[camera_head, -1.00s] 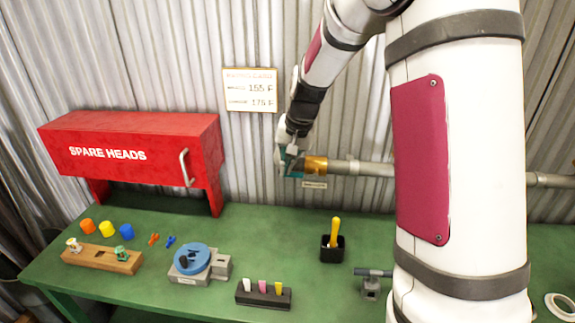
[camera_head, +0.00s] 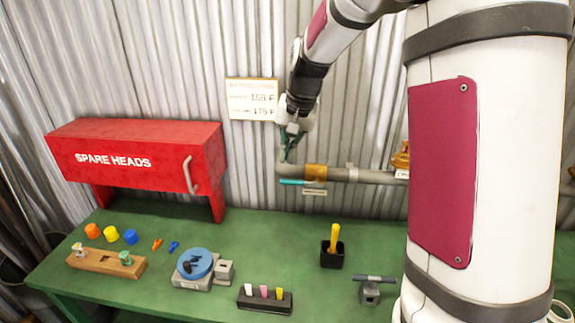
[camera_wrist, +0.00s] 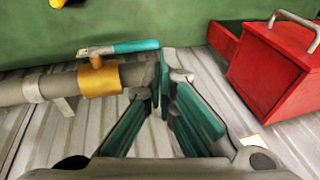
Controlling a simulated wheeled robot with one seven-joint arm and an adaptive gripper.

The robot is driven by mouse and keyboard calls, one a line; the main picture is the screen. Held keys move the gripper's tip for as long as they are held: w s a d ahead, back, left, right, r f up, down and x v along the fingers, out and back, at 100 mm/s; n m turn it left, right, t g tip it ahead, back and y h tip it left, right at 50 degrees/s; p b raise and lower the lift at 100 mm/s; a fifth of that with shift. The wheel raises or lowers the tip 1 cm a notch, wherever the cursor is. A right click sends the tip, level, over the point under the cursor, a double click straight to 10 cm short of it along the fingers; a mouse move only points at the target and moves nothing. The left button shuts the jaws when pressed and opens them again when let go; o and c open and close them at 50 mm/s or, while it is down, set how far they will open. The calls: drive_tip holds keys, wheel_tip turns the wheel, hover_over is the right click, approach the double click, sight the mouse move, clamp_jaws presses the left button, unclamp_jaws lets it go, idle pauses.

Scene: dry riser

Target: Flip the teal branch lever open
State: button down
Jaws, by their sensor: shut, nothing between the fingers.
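The teal branch lever (camera_head: 292,181) sits on a brass valve (camera_head: 316,172) on the grey wall pipe. The lever points left from the valve and lies roughly along the pipe. In the wrist view the teal lever (camera_wrist: 135,46) and brass valve (camera_wrist: 98,82) are left of and beyond my fingers. My gripper (camera_head: 290,153) is above the lever's left end in the head view, apart from it. Its teal fingers meet at the tips in the wrist view (camera_wrist: 163,82), shut and empty. They partly cover the pipe's end there.
A red SPARE HEADS cabinet (camera_head: 132,158) stands left on the green bench (camera_head: 290,230). A sign (camera_head: 252,98) hangs on the corrugated wall beside my gripper. Another brass fitting (camera_head: 401,157) is farther right on the pipe.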

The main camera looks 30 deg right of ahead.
drive_tip(key=v, duration=0.3)
drive_tip(key=a+v, duration=0.1)
drive_tip(key=v, duration=0.1)
drive_tip(key=shift+w+r, duration=0.3)
drive_tip(key=shift+r, duration=0.2)
